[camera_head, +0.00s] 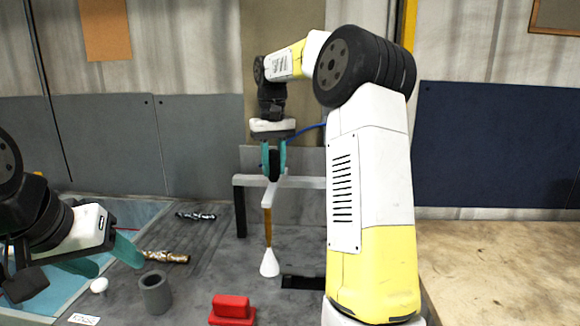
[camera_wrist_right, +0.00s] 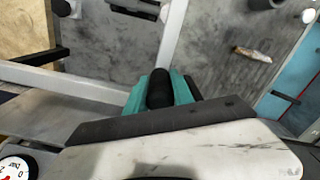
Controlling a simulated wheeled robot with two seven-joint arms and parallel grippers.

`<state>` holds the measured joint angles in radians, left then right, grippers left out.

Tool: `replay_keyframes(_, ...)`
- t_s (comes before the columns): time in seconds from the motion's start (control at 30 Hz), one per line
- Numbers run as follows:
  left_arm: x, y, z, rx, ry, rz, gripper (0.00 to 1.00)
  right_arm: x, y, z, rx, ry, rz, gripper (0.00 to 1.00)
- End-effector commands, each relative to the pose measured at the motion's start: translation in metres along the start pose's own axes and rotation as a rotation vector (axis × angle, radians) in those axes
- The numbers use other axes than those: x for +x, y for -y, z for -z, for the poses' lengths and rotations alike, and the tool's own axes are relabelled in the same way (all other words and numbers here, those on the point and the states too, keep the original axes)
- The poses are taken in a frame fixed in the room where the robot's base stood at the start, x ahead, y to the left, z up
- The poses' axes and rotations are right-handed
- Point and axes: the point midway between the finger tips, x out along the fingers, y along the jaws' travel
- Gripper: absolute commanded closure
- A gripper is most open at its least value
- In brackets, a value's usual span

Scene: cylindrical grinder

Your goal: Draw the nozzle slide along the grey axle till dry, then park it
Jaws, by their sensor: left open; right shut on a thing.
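My right gripper (camera_head: 273,172) has its teal fingers shut on a black upright grip (camera_head: 274,162), which I take to be the nozzle slide's handle. The wrist view shows this black grip (camera_wrist_right: 160,90) between the fingers. Below it, a pale arm leads to a brown tube (camera_head: 268,226) and a white cone nozzle (camera_head: 270,263), pointing down near the grey bed. A pale grey crossbar (camera_head: 305,183) runs behind the grip. I cannot tell which part is the grey axle. My left gripper (camera_head: 118,267) is open and empty at the left, above the bench.
A silvery shaft (camera_head: 196,216) and a brownish shaft (camera_head: 166,257) lie on the bed. A grey hollow cylinder (camera_head: 155,292), a white knob (camera_head: 99,286) and a red block (camera_head: 232,309) are in front. A pressure gauge (camera_wrist_right: 14,170) shows in the wrist view.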

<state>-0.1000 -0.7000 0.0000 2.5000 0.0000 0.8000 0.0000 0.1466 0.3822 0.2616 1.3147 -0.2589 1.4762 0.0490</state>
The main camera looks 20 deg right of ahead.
Motion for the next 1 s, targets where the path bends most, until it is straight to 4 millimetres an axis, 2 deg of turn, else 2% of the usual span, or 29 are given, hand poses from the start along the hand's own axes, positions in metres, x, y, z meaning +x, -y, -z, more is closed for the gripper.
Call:
replay_keyframes(0.03,0.000,0.000,0.000,0.000,0.000,0.000,0.42,-0.001,0.014,0.007,-0.007,-0.003,0.001,1.00)
replay_keyframes(0.1,0.000,0.000,0.000,0.000,0.000,0.000,0.42,0.000,0.028,0.014,-0.007,-0.002,0.002,1.00)
replay_keyframes(0.3,0.000,0.000,0.000,0.000,0.000,0.000,0.42,-0.001,0.056,0.028,-0.004,-0.003,0.002,1.00)
replay_keyframes(0.5,0.000,0.000,0.000,0.000,0.000,0.000,0.42,-0.001,0.066,0.034,-0.001,-0.003,0.002,1.00)
replay_keyframes(0.87,0.000,0.000,0.000,0.000,0.000,0.000,0.42,-0.002,0.069,0.035,-0.004,-0.007,0.004,1.00)
replay_keyframes(0.9,0.000,0.000,0.000,0.000,0.000,0.000,0.42,-0.002,0.069,0.035,-0.005,-0.007,0.004,0.67)
replay_keyframes(1.0,0.000,0.000,0.000,0.000,0.000,0.000,0.42,-0.001,0.069,0.035,-0.005,-0.006,0.004,0.49)
